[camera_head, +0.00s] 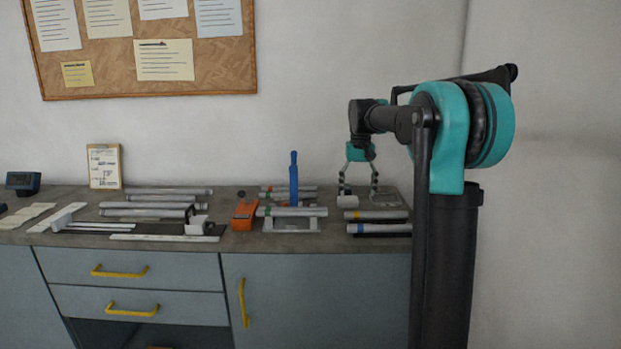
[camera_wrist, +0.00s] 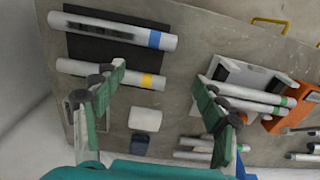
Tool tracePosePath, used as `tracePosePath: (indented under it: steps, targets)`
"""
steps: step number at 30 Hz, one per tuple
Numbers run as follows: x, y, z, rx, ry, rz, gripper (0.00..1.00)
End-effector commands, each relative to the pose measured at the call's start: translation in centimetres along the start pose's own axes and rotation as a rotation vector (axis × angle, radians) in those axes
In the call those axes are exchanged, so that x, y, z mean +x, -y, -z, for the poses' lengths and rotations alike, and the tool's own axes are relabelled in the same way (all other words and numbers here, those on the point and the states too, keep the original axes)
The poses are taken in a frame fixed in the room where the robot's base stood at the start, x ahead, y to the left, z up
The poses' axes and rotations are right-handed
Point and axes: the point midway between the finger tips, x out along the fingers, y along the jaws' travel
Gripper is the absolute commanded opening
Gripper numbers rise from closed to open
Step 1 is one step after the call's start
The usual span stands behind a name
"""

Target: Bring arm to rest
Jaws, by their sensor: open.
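My gripper (camera_head: 359,190) hangs from my arm above the right end of the workbench (camera_head: 232,240), fingers pointing down. Its fingers are spread wide and nothing is between them; both also show in the wrist view (camera_wrist: 160,78). A small white block (camera_head: 347,201) lies on the bench below the gripper, apart from the fingers; in the wrist view it shows as a white block (camera_wrist: 143,118) with a dark grey part beside it. A tube with a yellow band (camera_wrist: 112,73) and a tube with a blue band (camera_wrist: 113,30) lie close by.
A white frame jig (camera_head: 312,224) holds tubes, with a blue upright tool (camera_head: 294,178) there. An orange tool (camera_head: 245,214) lies left of it. More tubes (camera_head: 150,205), a clipboard (camera_head: 104,167) and a dark device (camera_head: 23,183) are further left. The wall stands behind.

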Motion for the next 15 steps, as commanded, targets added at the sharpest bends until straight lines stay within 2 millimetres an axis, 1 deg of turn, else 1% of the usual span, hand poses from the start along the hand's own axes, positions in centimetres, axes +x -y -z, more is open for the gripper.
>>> tracePosePath:
  steps: [8,11,15]
  targets:
    - [1.8,-0.5,-2.2,0.000,-0.032,0.002,0.71]
    - [2.8,-0.8,-3.4,0.000,-0.048,0.003,0.71]
    - [4.7,-1.2,-5.8,0.001,-0.079,0.005,0.71]
